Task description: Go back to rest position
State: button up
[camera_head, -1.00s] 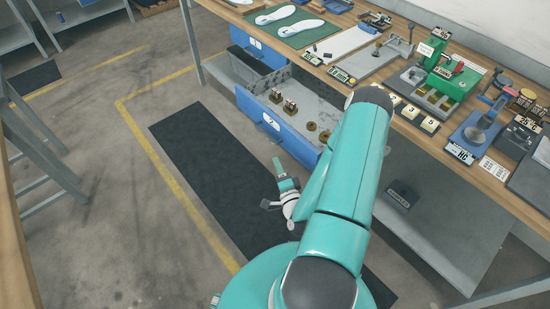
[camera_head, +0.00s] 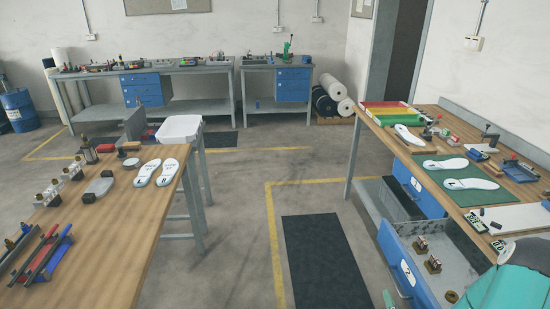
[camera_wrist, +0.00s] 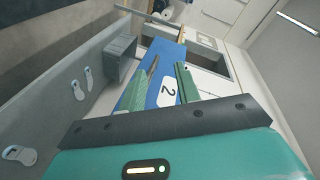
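My gripper (camera_wrist: 167,66) shows in the wrist view with its two green fingers apart. The gap between them is empty. Behind the fingers is the blue front of the drawer labelled 2 (camera_wrist: 163,90), and no contact with it is visible. In the head view my teal arm fills the lower right corner, and only a green tip of my gripper (camera_head: 388,298) shows at the bottom edge. The open drawer 2 (camera_head: 394,258) is beside it, with small brass-coloured parts (camera_head: 433,265) inside.
The right workbench (camera_head: 520,195) carries insoles on a green mat (camera_head: 455,192). The left bench (camera_head: 110,235) carries insoles (camera_head: 157,172) and tools. A white bin (camera_head: 180,129) stands behind it. The floor around the dark mat (camera_head: 325,262) between the benches is clear.

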jog(key=w+a+r+n+g, duration=0.25)
jog(key=a+r+n, duration=0.2)
jog(key=r, duration=0.55)
jog(key=w+a+r+n+g, duration=0.1)
jog(key=a+r+n+g, duration=0.3)
jog(key=r, duration=0.6)
jog(key=s+a+r+n+g+y, duration=0.1)
jog(key=s+a+r+n+g, duration=0.1)
jog(key=s+a+r, duration=0.4)
jog(key=s+a+r+n+g+y, duration=0.1)
jog(key=s+a+r, duration=0.6)
jog(key=s, duration=0.7)
jog(key=shift+s+a+r+n+g+y, duration=0.15)
jog(key=shift+a+r+n+g+y, duration=0.25)
jog(key=shift+r+n, duration=0.55)
jog(key=shift+d+f, duration=0.2)
jog(key=shift+f, duration=0.05)
